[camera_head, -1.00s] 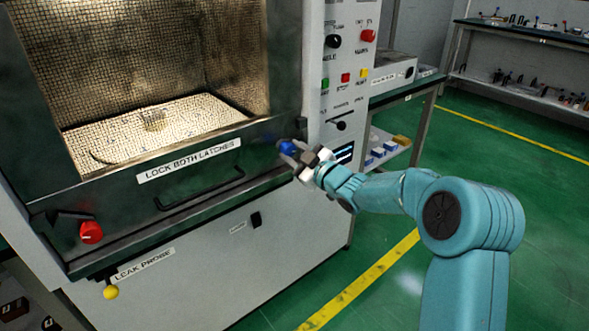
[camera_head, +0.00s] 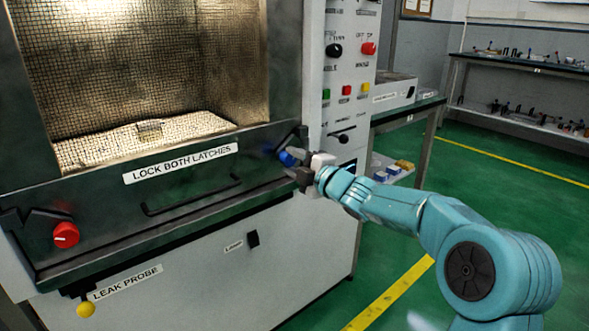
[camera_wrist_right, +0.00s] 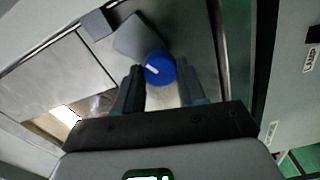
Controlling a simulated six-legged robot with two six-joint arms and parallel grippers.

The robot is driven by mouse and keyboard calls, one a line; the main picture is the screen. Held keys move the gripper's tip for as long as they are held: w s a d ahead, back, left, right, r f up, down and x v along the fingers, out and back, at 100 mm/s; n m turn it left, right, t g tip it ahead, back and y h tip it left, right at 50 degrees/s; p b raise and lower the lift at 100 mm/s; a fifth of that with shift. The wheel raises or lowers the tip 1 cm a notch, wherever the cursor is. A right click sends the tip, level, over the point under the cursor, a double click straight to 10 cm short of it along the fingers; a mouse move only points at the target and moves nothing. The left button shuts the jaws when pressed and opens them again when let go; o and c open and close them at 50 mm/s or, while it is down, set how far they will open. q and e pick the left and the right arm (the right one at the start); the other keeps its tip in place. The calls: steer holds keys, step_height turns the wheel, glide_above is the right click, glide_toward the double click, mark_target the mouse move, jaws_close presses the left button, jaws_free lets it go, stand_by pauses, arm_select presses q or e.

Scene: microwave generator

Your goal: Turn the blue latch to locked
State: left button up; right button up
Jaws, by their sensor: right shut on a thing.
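The blue latch (camera_head: 287,157) is a round blue knob at the right end of the microwave door's lower frame. It also shows in the right wrist view (camera_wrist_right: 159,68), with a white mark on its face and a grey plate behind it. My right gripper (camera_head: 297,165) is at the latch, shut on it, with a dark finger on each side of the knob in the wrist view. The gripper partly hides the latch in the head view. A red latch knob (camera_head: 66,234) sits at the left end of the frame. My left gripper is not in view.
The door has a long dark handle (camera_head: 190,194) and a "LOCK BOTH LATCHES" label (camera_head: 180,163). A control panel (camera_head: 345,110) with knobs and buttons stands just right of the latch. A yellow knob (camera_head: 86,310) hangs below.

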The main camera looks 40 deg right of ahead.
steer(key=shift+n, duration=0.4)
steer(key=o, duration=1.1)
steer(key=s, duration=1.1)
steer(key=s+d+p, duration=0.1)
steer(key=s, duration=0.4)
steer(key=shift+s+d, duration=0.1)
steer(key=shift+s, duration=0.05)
